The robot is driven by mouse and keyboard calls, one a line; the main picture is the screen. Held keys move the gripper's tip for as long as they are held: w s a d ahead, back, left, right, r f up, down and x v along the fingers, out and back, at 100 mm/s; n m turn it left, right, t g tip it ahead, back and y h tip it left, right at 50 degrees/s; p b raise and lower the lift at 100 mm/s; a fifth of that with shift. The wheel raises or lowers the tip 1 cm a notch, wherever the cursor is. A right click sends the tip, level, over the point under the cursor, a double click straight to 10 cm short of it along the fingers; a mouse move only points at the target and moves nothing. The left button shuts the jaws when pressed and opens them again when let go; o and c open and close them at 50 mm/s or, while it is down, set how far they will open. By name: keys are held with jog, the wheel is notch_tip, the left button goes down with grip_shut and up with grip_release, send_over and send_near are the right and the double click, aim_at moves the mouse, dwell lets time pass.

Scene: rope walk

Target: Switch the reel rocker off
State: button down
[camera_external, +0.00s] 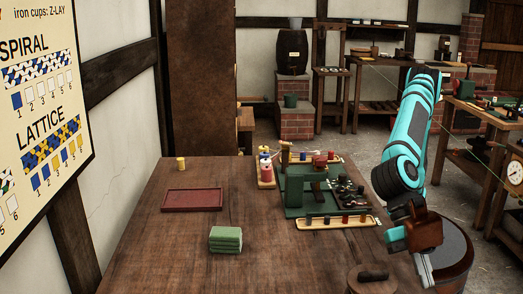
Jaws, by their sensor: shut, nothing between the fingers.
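My arm is turquoise and black and comes down at the right of the external view. My gripper (426,272) points down beyond the table's right front edge, close to a dark round drum (458,262) with a brown rim. Its narrow grey fingers are together and hold nothing. I cannot make out for sure which thing is the reel rocker, or its position. A small dark piece (373,275) sits on a round wooden top (372,287) at the bottom edge, left of my gripper. A green machine (295,197) stands on the table.
The wooden table (175,245) bears a red tray (192,200), green folded cloths (226,239), a yellow spool (181,163) and a pale rack of small dark cylinders (308,224). The table's front left is clear. A workbench with a clock (514,172) stands at the right.

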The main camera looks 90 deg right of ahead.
jog(key=a+f, duration=0.1)
jog(key=f, duration=0.2)
jog(key=s+a+f, duration=0.1)
jog(key=f, duration=0.1)
jog(key=shift+s+a+f, duration=0.1)
jog(key=shift+a+f, duration=0.05)
jog(key=shift+a, duration=0.15)
jog(key=shift+s+f, duration=0.15)
jog(key=shift+f, duration=0.45)
